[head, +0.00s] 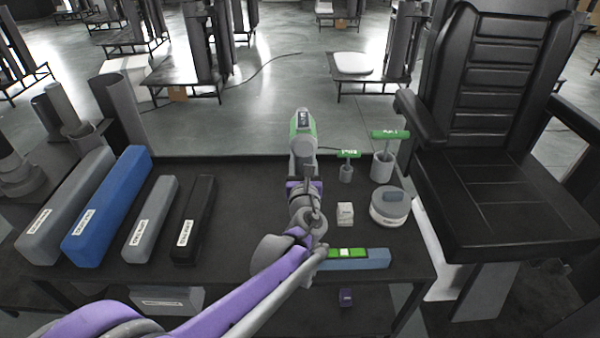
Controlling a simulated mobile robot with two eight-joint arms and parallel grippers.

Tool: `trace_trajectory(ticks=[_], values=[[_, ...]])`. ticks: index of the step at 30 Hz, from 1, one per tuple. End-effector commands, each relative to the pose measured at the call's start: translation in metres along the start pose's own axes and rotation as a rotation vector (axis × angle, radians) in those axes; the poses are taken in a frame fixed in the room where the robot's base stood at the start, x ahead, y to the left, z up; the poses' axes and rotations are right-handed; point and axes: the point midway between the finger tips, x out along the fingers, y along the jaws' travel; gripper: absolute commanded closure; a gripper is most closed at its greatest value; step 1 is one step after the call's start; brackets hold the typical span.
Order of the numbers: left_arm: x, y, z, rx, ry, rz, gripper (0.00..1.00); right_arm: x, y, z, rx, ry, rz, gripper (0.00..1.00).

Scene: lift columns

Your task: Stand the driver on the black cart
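The driver (303,130) is green and grey with a small dark display near its top. It is at the middle of the head view, near the far edge of the black cart (240,215), and its top overlaps the floor beyond. My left gripper (304,186) reaches in from the lower left, with purple fingers on both sides of the driver's lower part, and looks shut on it. My wrist hides the driver's lower end, so I cannot tell whether it touches the cart top. My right gripper is not in view.
Grey, blue and black long boxes (108,205) lie at the left. A blue-green block (372,259) lies in front. A black chair (500,190) stands right.

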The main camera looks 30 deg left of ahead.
Motion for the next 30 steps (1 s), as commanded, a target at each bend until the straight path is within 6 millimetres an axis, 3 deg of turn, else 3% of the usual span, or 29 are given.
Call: trace_trajectory(ticks=[9,20,21,26,30], values=[[0.0,0.0,-0.035,0.002,-0.001,0.001,1.0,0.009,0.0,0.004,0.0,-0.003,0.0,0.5],[0.0,0.0,-0.037,0.001,-0.001,0.001,1.0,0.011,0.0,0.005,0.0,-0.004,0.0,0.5],[0.0,0.0,-0.039,0.0,0.0,0.0,0.48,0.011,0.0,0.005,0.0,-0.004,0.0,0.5],[0.0,0.0,-0.038,0.0,0.0,0.0,0.2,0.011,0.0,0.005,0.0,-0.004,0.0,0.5],[0.0,0.0,-0.037,0.0,0.0,0.0,0.2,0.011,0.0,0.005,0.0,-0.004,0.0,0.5]])
